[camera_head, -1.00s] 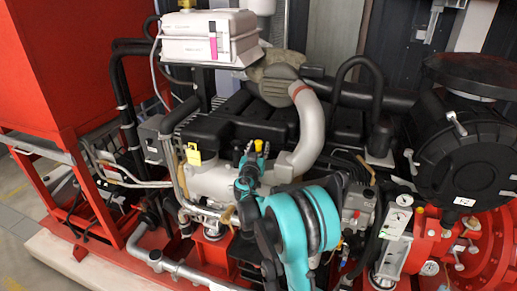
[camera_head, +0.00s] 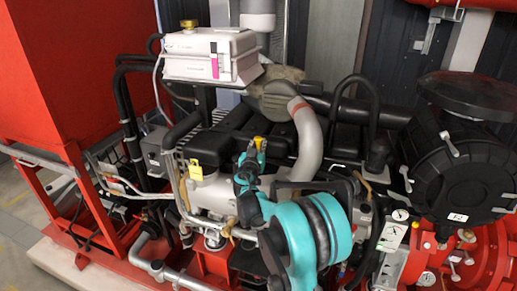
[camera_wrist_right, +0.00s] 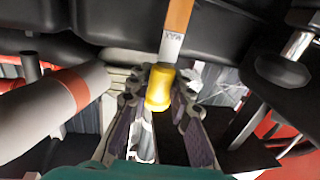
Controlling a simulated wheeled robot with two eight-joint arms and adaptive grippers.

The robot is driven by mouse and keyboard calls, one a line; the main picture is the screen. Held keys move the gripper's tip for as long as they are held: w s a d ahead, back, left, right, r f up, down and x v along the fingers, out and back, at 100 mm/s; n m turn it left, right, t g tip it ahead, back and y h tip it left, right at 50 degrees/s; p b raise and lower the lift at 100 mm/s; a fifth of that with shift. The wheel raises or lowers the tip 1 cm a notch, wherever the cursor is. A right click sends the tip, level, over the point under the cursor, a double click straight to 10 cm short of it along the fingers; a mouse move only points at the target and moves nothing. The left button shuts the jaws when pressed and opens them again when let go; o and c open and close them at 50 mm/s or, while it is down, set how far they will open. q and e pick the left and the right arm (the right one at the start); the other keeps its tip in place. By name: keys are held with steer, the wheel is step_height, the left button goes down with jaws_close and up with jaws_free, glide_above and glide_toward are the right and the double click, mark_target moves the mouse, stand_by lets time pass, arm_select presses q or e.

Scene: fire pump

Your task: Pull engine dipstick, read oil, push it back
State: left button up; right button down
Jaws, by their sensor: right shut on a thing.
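My right gripper (camera_head: 251,160) is over the middle of the engine (camera_head: 210,195). It is shut on the yellow handle of the dipstick (camera_head: 260,142), which shows between the fingertips. In the right wrist view, the yellow handle (camera_wrist_right: 159,88) sits between the two fingers of that gripper (camera_wrist_right: 157,100). A flat strip, white near the handle and orange-brown beyond, shows just past it, with dark lettering that looks like MAX. The strip's far end is out of the picture. I cannot make out the dipstick tube's opening. My left gripper is not in view.
A white box with a gold cap (camera_head: 209,55) stands behind the gripper. A grey pipe with a red band (camera_head: 307,135) rises close to its right. A yellow tag (camera_head: 195,169) hangs at left. A round black housing (camera_head: 465,160) fills the right side.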

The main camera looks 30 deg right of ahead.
steer(key=shift+w+r, duration=0.1)
steer(key=shift+r, duration=0.05)
steer(key=c, duration=1.3)
jaws_free()
steer(key=shift+r, duration=0.1)
steer(key=shift+c, duration=0.2)
steer(key=v, duration=1.2)
